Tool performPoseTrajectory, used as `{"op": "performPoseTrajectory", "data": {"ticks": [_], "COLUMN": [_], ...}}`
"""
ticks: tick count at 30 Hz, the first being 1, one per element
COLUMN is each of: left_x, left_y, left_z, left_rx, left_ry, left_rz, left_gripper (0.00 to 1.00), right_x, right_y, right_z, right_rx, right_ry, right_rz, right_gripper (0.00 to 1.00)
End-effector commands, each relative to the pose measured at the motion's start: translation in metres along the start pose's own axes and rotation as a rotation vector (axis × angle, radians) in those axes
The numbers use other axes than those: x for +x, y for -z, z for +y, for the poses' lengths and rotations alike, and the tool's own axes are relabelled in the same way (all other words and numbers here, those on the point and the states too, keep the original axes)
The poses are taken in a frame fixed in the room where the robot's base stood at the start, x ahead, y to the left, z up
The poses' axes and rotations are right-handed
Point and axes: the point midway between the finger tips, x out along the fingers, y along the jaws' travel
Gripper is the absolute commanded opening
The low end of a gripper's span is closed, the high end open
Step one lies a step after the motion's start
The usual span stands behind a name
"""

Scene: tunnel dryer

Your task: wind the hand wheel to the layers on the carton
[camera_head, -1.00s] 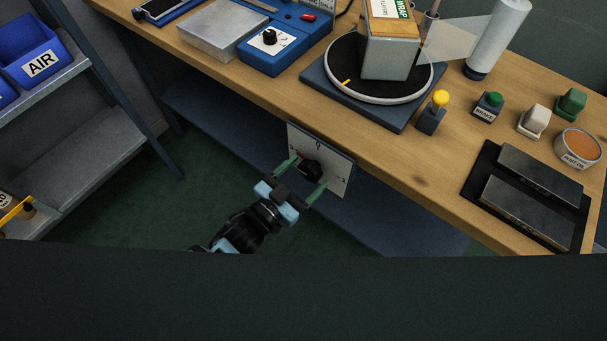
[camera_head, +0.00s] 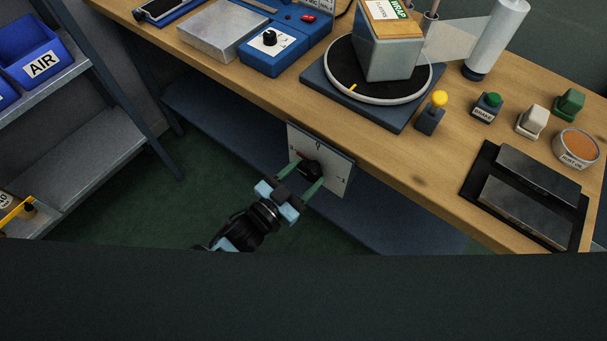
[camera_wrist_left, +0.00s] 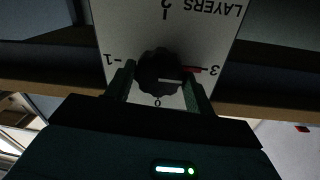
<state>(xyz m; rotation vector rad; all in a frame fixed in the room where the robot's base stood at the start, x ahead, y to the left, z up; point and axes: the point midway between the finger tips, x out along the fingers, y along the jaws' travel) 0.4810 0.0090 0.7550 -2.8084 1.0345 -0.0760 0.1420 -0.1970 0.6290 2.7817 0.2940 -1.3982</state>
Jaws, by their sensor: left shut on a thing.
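The hand wheel is a black fluted knob (camera_wrist_left: 160,72) on a white dial plate (camera_head: 337,181) at the bench front, below the top. In the left wrist view the plate reads LAYERS upside down, with 0, 1, 2 and 3 around the knob. A red mark (camera_wrist_left: 192,69) shows beside the 3. My left gripper (camera_head: 306,177) is shut on the knob, one green finger on each side. The carton (camera_head: 392,45), grey with a tan and green-labelled top, stands on the black turntable (camera_head: 400,88). Clear film (camera_head: 458,36) runs from it to the white roll (camera_head: 497,38). My right gripper is not in view.
On the bench are a yellow-topped lever (camera_head: 438,98), a green BRAKE button (camera_head: 489,104), an orange-filled tin (camera_head: 577,148) and dark pads on a black tray (camera_head: 475,182). A blue control box (camera_head: 272,55) stands behind. A shelf rack (camera_head: 90,150) is at left.

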Motion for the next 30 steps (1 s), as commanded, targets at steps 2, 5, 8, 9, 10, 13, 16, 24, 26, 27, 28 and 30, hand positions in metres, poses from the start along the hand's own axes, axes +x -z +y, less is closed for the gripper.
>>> {"op": "performPoseTrajectory", "data": {"ticks": [2, 5, 8, 9, 10, 13, 16, 24, 26, 27, 28, 30], "left_x": [0.000, 0.000, 0.000, 0.000, 0.000, 0.000, -0.004, -0.042, -0.051, -0.057, -0.061, -0.068], "left_y": [-0.001, -0.001, -0.001, 0.000, 0.000, 0.000, -0.001, -0.002, -0.001, -0.001, -0.001, -0.001], "left_z": [0.000, 0.000, 0.000, 0.000, 0.000, 0.000, 0.000, 0.000, 0.000, 0.000, 0.000, 0.000], "left_rx": [0.001, 0.001, 0.001, 0.001, 0.001, 0.001, 0.001, 0.001, 0.000, 0.001, 0.000, 0.000], "left_ry": [0.000, 0.000, 0.000, 0.000, 0.000, 0.000, 0.000, 0.000, 0.000, -0.001, 0.000, 0.000], "left_rz": [-0.001, -0.001, -0.001, -0.001, -0.001, -0.001, -0.001, -0.003, -0.002, -0.002, -0.002, -0.001], "left_gripper": [0.59, 0.72, 0.76, 0.76, 0.76, 0.76, 0.76, 0.76, 0.76, 0.76, 0.76, 0.76], "right_x": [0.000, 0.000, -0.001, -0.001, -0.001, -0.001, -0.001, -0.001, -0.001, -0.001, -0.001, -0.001], "right_y": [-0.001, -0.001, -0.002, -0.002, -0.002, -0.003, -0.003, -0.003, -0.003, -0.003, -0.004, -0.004], "right_z": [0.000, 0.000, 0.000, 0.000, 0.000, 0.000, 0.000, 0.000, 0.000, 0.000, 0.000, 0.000], "right_rx": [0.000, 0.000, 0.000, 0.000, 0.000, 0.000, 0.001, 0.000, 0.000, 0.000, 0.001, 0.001], "right_ry": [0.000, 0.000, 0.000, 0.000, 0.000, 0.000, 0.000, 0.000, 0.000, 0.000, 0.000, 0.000], "right_rz": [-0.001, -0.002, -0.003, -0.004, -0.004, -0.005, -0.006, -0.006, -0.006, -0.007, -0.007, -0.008], "right_gripper": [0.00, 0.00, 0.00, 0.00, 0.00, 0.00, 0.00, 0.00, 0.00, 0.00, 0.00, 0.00]}}
